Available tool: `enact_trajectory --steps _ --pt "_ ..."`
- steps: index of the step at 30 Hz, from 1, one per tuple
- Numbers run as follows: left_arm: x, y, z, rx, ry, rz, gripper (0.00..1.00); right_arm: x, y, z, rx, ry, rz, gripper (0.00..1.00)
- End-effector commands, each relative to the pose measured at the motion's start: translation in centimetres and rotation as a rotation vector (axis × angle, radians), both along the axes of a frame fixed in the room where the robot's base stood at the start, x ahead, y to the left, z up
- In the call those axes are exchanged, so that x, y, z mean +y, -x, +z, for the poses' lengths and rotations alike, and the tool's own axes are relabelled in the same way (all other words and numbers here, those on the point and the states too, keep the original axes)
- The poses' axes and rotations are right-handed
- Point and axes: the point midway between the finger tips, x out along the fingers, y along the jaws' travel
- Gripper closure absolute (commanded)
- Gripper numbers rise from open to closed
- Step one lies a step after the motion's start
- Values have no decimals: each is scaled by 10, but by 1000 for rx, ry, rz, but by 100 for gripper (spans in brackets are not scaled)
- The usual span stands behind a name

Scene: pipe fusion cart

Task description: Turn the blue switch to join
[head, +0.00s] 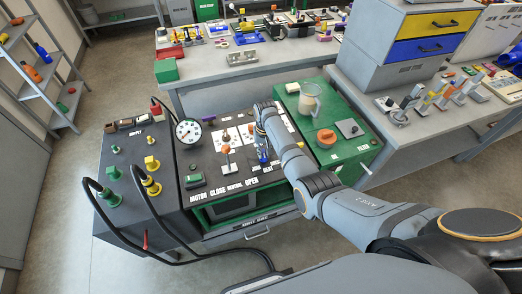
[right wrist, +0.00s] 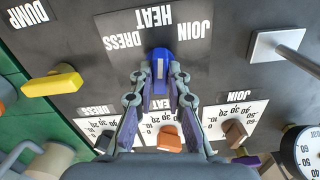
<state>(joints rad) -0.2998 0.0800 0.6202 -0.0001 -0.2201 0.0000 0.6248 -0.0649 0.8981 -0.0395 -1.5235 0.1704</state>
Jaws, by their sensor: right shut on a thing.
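The blue switch (head: 263,157) stands on the dark top of the cart's control panel (head: 232,174). It also shows in the right wrist view (right wrist: 160,64), where the labels DRESS, HEAT and JOIN appear upside down around it. Its blue body lies in line with HEAT, with JOIN to the right and DRESS to the left. My right gripper (right wrist: 160,78) is shut on the blue switch, one finger on each side. In the head view the right gripper (head: 262,148) is partly hidden by its own wrist. My left gripper is not in view.
A yellow handle (right wrist: 52,85) and a grey lever (right wrist: 290,58) flank the switch. Orange and brown knobs on dials lie under the gripper. A gauge (head: 187,131) stands left on the cart. A green top with a clear jug (head: 310,100) is at right.

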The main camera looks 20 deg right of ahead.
Motion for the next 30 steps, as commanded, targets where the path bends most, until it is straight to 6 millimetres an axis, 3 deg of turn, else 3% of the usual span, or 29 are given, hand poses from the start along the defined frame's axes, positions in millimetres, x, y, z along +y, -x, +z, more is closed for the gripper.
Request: enact_trajectory --steps 6,18,30 --pt "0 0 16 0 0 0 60 1 0 4 -1 -3 -190 100" --pt "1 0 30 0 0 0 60 1 0 2 -1 -3 -521 100" --pt "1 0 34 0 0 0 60 1 -1 1 -3 -4 -696 100"
